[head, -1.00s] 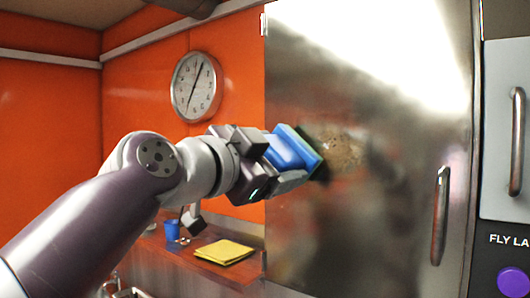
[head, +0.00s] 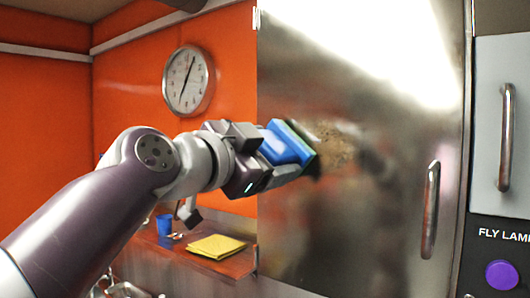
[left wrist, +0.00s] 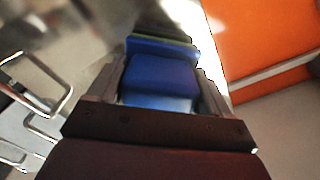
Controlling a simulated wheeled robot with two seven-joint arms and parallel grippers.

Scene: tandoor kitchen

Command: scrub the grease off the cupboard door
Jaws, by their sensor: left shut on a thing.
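The steel cupboard door (head: 370,220) fills the right half of the head view. A brown, speckled grease patch (head: 338,146) lies on it at mid height. My left gripper (head: 272,163) is shut on the blue grip of a scrubber (head: 283,143), whose green pad faces the door. The pad is at the left edge of the patch and hides part of it. I cannot tell whether the pad touches the door. In the left wrist view the blue grip (left wrist: 160,80) sits between the two fingers. My right gripper is not in view.
A vertical handle (head: 430,210) stands out from the door's right side. A shelf at lower left holds a yellow cloth (head: 217,247) and a blue cup (head: 164,225). A clock (head: 187,80) hangs on the orange wall. A panel with a purple button (head: 501,275) is at far right.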

